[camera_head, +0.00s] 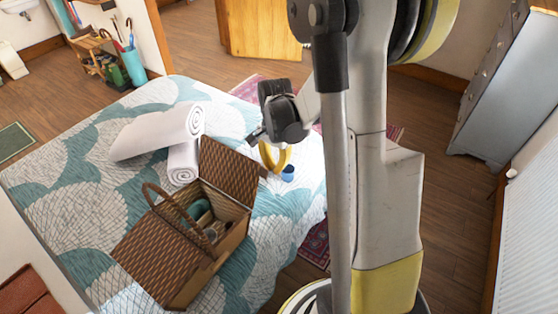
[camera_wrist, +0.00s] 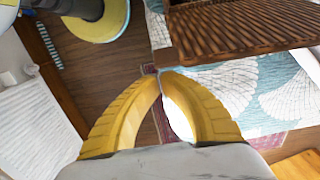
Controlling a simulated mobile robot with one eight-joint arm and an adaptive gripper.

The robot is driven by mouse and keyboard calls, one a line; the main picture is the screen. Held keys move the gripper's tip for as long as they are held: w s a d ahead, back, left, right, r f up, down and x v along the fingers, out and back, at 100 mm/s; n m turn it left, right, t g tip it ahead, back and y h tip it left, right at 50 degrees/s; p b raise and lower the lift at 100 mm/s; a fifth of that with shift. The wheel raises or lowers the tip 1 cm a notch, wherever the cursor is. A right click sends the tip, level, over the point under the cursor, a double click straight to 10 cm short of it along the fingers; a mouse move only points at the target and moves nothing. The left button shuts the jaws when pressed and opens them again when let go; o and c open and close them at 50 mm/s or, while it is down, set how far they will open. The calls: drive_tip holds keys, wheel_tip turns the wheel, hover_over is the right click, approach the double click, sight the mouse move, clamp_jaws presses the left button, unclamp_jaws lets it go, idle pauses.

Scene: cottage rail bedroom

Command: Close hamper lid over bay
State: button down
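The brown wicker hamper (camera_head: 165,260) stands on the bed. Its near-left lid lies closed, and its other lid (camera_head: 228,172) stands raised, leaving that bay (camera_head: 226,212) open with items inside. The raised lid also shows at the upper right in the wrist view (camera_wrist: 245,30), with a small wooden tab at its edge. My gripper (camera_head: 284,168) is beside the raised lid, on its right in the head view. In the wrist view its yellow fingers (camera_wrist: 163,74) curve together with tips about meeting and nothing held. The tips appear close to the tab; contact cannot be told.
Rolled white towels (camera_head: 160,133) lie behind the hamper on the patterned bed (camera_head: 75,190). The hamper's handle (camera_head: 150,190) arches up. A small blue object (camera_head: 288,174) is by my gripper. A grey dresser (camera_head: 505,90) stands right; wooden floor (camera_head: 445,190) lies between.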

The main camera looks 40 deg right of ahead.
drive_tip(key=shift+s+a+r, duration=0.15)
drive_tip(key=shift+a, duration=0.3)
drive_tip(key=shift+a+r, duration=0.1)
drive_tip(key=shift+a, duration=0.05)
